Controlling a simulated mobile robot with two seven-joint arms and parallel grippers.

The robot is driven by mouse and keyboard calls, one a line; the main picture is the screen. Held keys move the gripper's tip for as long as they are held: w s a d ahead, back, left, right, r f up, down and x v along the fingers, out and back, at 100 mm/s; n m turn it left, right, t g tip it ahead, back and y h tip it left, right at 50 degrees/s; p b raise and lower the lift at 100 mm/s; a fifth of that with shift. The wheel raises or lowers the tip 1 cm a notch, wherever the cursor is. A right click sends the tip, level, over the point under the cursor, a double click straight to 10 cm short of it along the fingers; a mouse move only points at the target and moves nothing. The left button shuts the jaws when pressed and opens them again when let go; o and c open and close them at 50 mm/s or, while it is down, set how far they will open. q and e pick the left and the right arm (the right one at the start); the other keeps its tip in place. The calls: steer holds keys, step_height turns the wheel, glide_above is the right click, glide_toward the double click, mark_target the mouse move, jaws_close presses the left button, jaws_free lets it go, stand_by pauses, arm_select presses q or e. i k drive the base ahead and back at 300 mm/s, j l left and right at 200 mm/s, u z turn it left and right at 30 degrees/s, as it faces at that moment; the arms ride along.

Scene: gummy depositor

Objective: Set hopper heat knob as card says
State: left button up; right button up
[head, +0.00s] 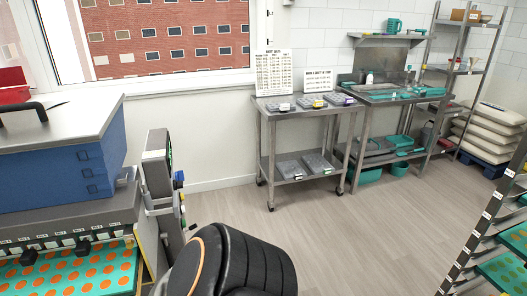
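The depositor stands at the left, with a blue hopper (60,170) under a grey lid (60,125). A grey control box (157,150) sits at its right side, seen nearly edge-on. Small blue and dark controls (179,180) stick out from its right face; I cannot tell which is the heat knob or how it is set. A white card with a table (274,73) and a second white card (319,80) stand on the steel cart; their print is too small to read. Neither of my grippers is in view; a black part at the bottom centre looks like my arm.
An orange-dotted green tray (75,272) lies under the depositor. The steel cart (301,110) holds grey trays. A steel bench (385,98) and a shelf rack stand behind at right. A tray rack (487,215) is at the right edge. The middle floor (345,235) is clear.

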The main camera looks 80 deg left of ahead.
mark_target(179, 186)
steer(key=u, duration=3)
steer(key=k+j+u, duration=0.1)
steer(key=u, duration=0.25)
steer(key=k+j+u, duration=0.2)
steer(key=u, duration=0.2)
steer(key=k+j, duration=0.25)
steer(key=i+l, duration=0.15)
steer(key=l, duration=0.2)
steer(key=i+l, duration=0.15)
steer(key=l, duration=0.2)
steer(key=i+l, duration=0.1)
steer(key=l, duration=0.25)
steer(key=i+l, duration=0.15)
steer(key=l, duration=0.25)
steer(key=i+l, duration=0.15)
steer(key=l, duration=0.2)
